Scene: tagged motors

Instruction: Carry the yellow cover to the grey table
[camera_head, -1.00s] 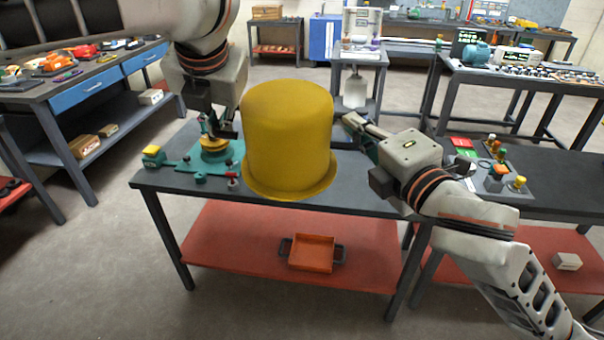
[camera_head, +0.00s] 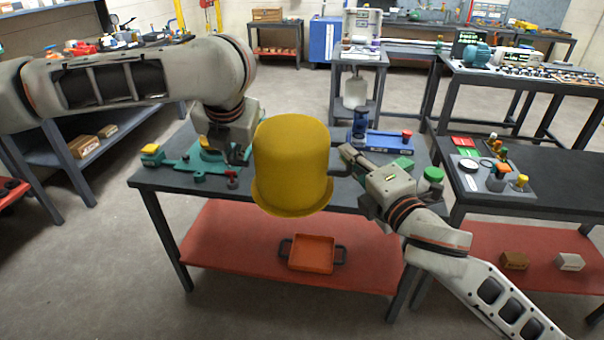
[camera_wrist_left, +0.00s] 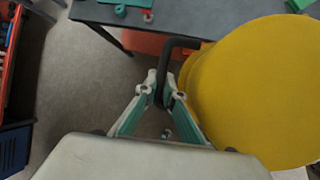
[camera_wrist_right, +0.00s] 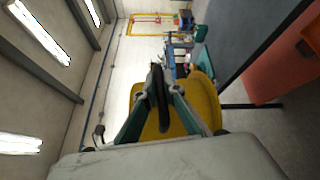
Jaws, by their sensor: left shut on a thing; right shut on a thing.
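The yellow cover (camera_head: 292,165) is a tall upright dome with a flared rim, held between my two grippers. Its lower rim overlaps the front edge of the dark grey table (camera_head: 370,203) in the head view; I cannot tell its exact height. My left gripper (camera_wrist_left: 164,98) is shut on the cover's black side handle (camera_wrist_left: 176,43). My right gripper (camera_wrist_right: 158,92) is shut on the opposite black handle (camera_head: 338,165), with the yellow cover (camera_wrist_right: 200,105) behind it in the right wrist view. The left fingertips are mostly hidden in the head view.
A green fixture (camera_head: 208,160) stands on the table at left, near my left gripper. A second dark table (camera_head: 545,180) with a small panel adjoins at right. An orange tray (camera_head: 312,253) lies on the red lower shelf.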

